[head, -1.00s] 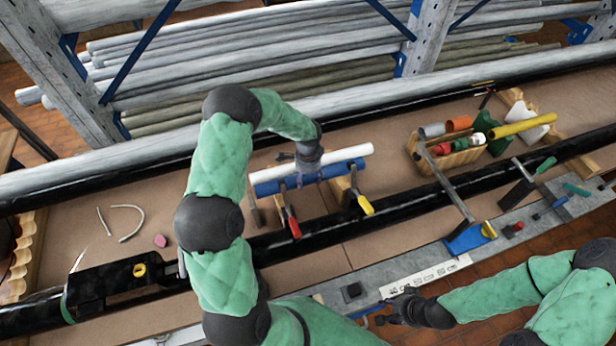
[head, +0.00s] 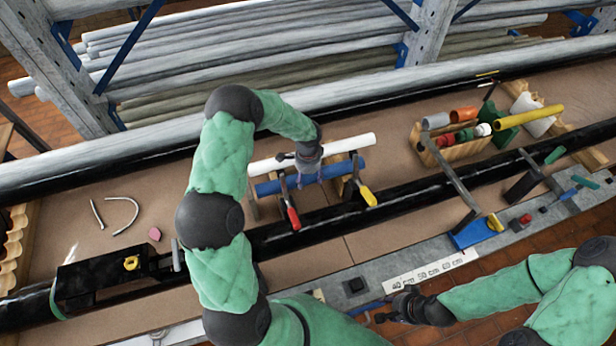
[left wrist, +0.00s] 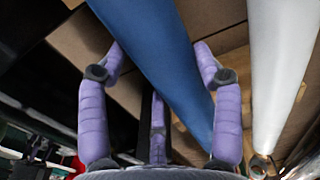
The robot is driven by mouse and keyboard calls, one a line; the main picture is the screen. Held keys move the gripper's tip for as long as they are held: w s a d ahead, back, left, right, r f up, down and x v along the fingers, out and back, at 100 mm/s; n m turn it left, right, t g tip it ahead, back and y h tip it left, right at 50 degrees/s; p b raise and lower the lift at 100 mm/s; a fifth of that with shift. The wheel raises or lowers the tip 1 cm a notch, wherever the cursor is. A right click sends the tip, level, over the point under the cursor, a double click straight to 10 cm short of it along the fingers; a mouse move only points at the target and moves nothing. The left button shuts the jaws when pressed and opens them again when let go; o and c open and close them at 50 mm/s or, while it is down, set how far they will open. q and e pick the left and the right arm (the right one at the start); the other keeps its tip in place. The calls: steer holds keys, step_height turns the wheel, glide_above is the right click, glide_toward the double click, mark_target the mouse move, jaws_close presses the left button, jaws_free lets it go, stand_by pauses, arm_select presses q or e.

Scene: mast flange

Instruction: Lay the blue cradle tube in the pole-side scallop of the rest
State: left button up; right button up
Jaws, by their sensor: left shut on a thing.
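The blue cradle tube (head: 344,170) is in my left gripper (head: 308,172), whose purple fingers stand on both sides of it in the left wrist view (left wrist: 165,75). A white tube (head: 345,146) lies roughly parallel on its far side, with a gap between them. Wooden parts of the rest (head: 349,187) show under and beside the blue tube. Its scallops are too small or hidden to make out, and I cannot tell whether the tube touches the wood. My right gripper (head: 398,306) is by the bench's near edge, with its fingers unclear.
A black pole (head: 420,195) runs along the near side. A red-handled clamp (head: 292,216) and a yellow-handled clamp (head: 367,195) stand close in front of the blue tube. A wooden box of coloured parts (head: 455,150) is to the right.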

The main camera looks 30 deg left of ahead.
arm_select(q)
steer(key=o, duration=1.5)
steer(key=shift+o, duration=0.2)
step_height(320, 180, up, 12)
